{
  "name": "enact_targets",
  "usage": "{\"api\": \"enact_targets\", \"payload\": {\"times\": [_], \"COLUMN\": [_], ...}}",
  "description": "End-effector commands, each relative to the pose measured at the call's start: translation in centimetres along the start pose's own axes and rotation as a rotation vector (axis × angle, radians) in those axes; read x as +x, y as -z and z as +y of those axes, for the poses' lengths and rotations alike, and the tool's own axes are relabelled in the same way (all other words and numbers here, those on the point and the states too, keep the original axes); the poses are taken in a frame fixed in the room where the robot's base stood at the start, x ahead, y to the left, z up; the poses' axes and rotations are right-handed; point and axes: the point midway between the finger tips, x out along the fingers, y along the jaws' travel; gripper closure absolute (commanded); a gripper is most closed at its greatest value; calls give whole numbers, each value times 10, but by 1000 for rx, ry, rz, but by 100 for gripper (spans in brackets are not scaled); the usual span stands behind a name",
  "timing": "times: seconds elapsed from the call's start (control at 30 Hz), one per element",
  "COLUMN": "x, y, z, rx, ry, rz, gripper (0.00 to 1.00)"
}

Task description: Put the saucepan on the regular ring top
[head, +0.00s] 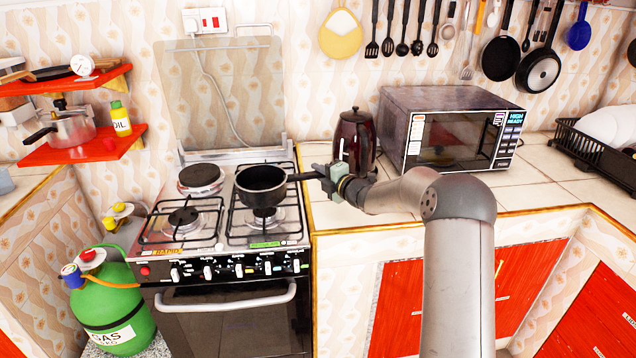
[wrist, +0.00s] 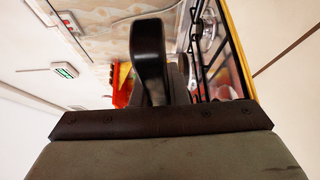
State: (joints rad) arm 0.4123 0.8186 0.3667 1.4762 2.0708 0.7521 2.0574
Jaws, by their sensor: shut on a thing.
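The black saucepan (head: 262,192) is upright over the front right ring (head: 266,212) of the stove (head: 222,220). The pan hides most of that ring, and I cannot tell whether it touches the grate or is just above. My gripper (head: 324,174) is shut on the saucepan's handle, to the right of the pan. In the wrist view a black handle-like shape (wrist: 148,52) stands up beyond the dark edge of my gripper. The front left ring (head: 184,217) is bare under its grate. A dark round hotplate (head: 200,175) is at the back left.
A dark red kettle (head: 354,142) and a microwave (head: 450,128) stand on the counter behind my arm. The raised glass lid (head: 222,92) is behind the stove. A green gas cylinder (head: 112,300) stands left of it. Utensils and pans (head: 500,58) hang on the wall.

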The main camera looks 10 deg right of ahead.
Motion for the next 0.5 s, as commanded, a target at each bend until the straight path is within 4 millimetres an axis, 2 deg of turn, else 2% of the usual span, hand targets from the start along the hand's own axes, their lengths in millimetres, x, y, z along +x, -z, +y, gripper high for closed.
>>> {"api": "enact_targets", "payload": {"times": [0.17,0.4,0.5], "x": [7,10,10], "y": [-3,-2,-2], "z": [-8,-39,-40], "rx": [1,2,0], "ry": [-2,-1,-3], "rz": [0,1,0], "gripper": [100,100,100]}}
